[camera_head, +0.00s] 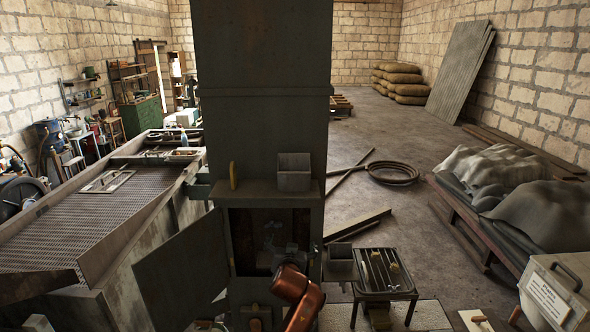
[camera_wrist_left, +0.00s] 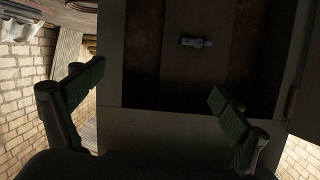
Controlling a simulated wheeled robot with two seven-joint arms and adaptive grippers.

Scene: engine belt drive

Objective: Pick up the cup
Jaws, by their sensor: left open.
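I cannot make out a clear cup in either view. A small grey fitting (camera_wrist_left: 196,42) shows inside the dark recess of the tall cabinet (camera_wrist_left: 150,125) in the left wrist view; whether it is the cup, I cannot tell. My left gripper (camera_wrist_left: 155,88) has its two green-padded fingers wide apart, with nothing between them, facing the cabinet. In the head view my copper-coloured arm reaches up to the cabinet (camera_head: 264,100) opening, and the left gripper there is small and dark. My right gripper is in neither view.
A cabinet door (camera_head: 182,268) hangs open on the left. A ledge carries a square grey container (camera_head: 294,172) and a yellow object (camera_head: 233,176). A small slatted stand (camera_head: 385,292) is to the right.

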